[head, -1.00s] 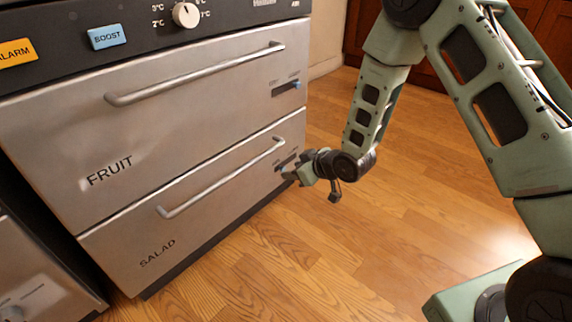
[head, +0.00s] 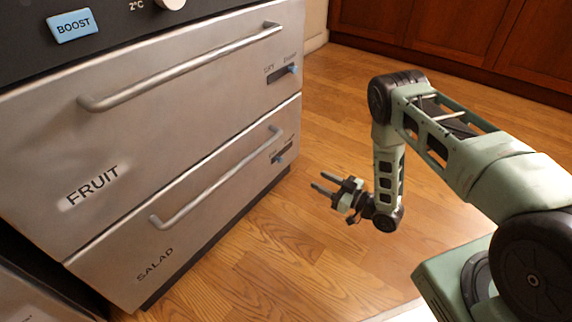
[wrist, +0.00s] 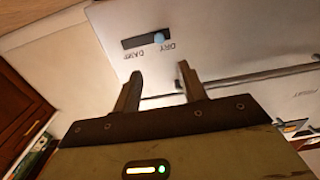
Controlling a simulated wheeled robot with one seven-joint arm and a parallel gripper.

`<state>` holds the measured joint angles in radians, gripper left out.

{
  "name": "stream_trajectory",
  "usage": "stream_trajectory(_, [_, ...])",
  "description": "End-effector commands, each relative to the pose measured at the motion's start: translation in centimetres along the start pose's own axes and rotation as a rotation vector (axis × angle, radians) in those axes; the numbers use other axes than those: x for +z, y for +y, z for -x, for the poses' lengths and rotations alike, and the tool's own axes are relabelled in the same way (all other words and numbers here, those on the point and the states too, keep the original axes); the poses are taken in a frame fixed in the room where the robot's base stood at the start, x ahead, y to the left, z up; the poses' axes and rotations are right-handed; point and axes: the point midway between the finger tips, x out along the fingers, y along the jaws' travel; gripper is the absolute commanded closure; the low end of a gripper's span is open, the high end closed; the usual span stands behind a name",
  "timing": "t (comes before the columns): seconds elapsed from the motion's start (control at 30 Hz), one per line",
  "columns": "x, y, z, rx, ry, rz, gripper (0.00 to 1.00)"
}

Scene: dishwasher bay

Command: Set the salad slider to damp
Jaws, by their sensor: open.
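The salad drawer (head: 215,215) is the lower steel drawer, lettered SALAD. Its slider (head: 280,157) is a dark slot near the right end, with a blue knob. In the wrist view the picture is turned over: the salad slider's blue knob (wrist: 159,38) sits nearer the DRY end, short of it, with DAMP lettered toward the other end. My gripper (head: 319,181) is open and empty, to the right of the drawer front and apart from it. In the wrist view its fingers (wrist: 160,70) point toward the drawer front, with the slider beyond the tips.
The fruit drawer (head: 150,135) is above, shut, with its own slider knob (head: 293,69) at the Damp end. The salad drawer's bar handle (head: 215,185) lies left of the slider. Open wooden floor (head: 330,130) surrounds my gripper. Wooden cabinets (head: 470,45) stand behind.

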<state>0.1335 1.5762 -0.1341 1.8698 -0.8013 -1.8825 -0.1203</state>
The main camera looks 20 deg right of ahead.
Motion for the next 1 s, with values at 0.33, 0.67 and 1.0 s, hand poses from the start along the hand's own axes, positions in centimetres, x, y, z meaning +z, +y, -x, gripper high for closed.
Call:
stream_trajectory(0.33, [0.5, 0.0, -7.5, -0.002, 0.002, 0.004, 0.58])
stream_trajectory(0.67, [0.4, 0.0, -13.1, -0.001, 0.0, 0.003, 0.58])
stream_trajectory(1.0, [0.0, 0.0, -14.5, 0.001, -0.001, 0.0, 0.58])
